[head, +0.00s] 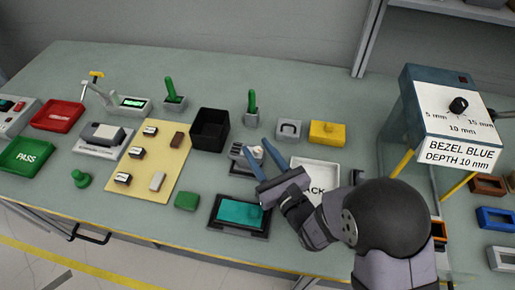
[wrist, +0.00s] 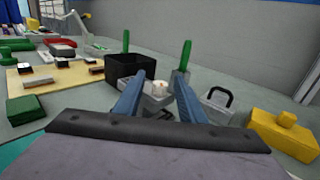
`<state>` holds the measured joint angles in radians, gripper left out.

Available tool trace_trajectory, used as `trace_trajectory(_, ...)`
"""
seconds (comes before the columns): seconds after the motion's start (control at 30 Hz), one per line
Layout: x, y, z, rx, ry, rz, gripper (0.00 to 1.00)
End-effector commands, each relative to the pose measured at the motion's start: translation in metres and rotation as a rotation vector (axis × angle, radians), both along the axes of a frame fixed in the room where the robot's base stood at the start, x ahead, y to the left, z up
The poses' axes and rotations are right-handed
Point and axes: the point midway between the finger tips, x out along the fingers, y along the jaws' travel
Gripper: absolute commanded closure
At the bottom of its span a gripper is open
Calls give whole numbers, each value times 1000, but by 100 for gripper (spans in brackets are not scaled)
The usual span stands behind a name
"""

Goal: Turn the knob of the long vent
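A grey module with a pale, rounded knob (head: 257,153) on top stands in a dark base near the middle of the bench. It looks like the vent, but its slats are too small to make out clearly. My gripper (head: 257,151) has two blue fingers, spread apart, reaching over this module from the front right. In the wrist view the pale knob (wrist: 160,87) shows between the open fingers (wrist: 159,78). I cannot tell whether either finger touches it. The fingers hide part of the module.
A black bin (head: 210,130) stands left of the module, with a green-handled tool (head: 252,102) behind it. A yellow lidded block (head: 327,134) and a grey handled block (head: 289,130) are to the right. A teal panel in a black tray (head: 238,214) lies in front.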

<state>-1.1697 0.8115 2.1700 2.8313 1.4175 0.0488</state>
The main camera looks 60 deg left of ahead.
Motion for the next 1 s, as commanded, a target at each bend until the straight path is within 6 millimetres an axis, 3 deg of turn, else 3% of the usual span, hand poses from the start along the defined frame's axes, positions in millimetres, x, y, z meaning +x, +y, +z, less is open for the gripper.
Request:
trace_trajectory(0.3,-3,-40,-1,2,0,-2,63)
trace_trajectory(0.5,-5,-57,0,3,-1,-1,63)
trace_trajectory(1.0,-8,-60,2,3,-2,9,63)
